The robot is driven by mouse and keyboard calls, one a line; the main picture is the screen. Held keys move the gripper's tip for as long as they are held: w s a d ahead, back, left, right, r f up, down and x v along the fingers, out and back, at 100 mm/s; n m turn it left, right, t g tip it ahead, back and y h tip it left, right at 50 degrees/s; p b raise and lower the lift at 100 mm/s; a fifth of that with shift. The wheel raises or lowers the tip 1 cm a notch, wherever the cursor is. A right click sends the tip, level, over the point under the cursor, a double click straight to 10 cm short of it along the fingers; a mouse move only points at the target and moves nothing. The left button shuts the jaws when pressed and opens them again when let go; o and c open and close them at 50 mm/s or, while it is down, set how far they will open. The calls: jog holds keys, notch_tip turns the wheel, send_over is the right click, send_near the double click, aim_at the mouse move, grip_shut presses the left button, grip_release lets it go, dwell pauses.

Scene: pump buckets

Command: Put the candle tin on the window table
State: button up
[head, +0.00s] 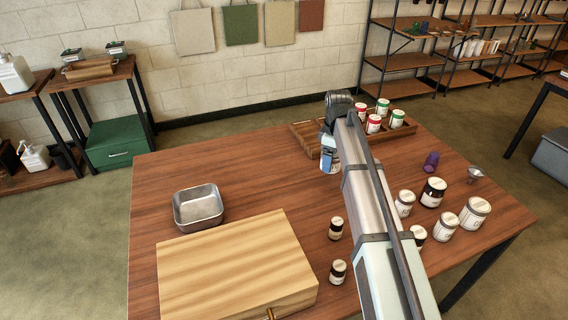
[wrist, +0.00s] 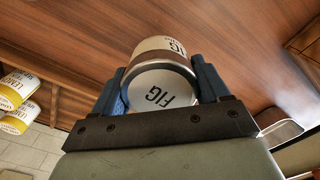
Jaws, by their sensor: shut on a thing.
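In the wrist view, a tin (wrist: 160,88) with a pale lid reading "FIG", a brown band and a white side stands between the two blue fingers of my gripper (wrist: 160,72). The fingers touch it on both sides. The held tin shows there only as a small pale patch, largely hidden by the gripper. I cannot tell whether it touches the tabletop. Which table is the window table is not clear.
A wooden rack (head: 308,141) holds red- and green-labelled tins. A metal pan (head: 198,207) and a wooden box (head: 235,262) occupy the left. Several jars (head: 474,213), a purple cup (head: 431,161) and a metal funnel (head: 475,175) stand right. A side table (head: 75,80) stands left; shelves stand behind.

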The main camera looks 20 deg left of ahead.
jog(key=shift+s+a+r, duration=0.15)
jog(key=shift+a, duration=0.2)
jog(key=s+a+n, duration=0.2)
jog(key=s+a, duration=0.2)
jog(key=a, duration=1.2)
jog(key=s+a+n, duration=0.2)
jog(key=s+a, duration=0.2)
jog(key=a, duration=1.2)
jog(key=w+a+m, duration=0.4)
jog(key=a, duration=0.2)
jog(key=shift+d+f, duration=0.15)
jog(key=shift+f, duration=2.3)
jog(key=shift+d+f, duration=0.1)
jog(key=shift+f, duration=2.3)
jog(key=shift+f, duration=0.1)
jog(key=o, duration=1.1)
jog(key=shift+o, duration=0.2)
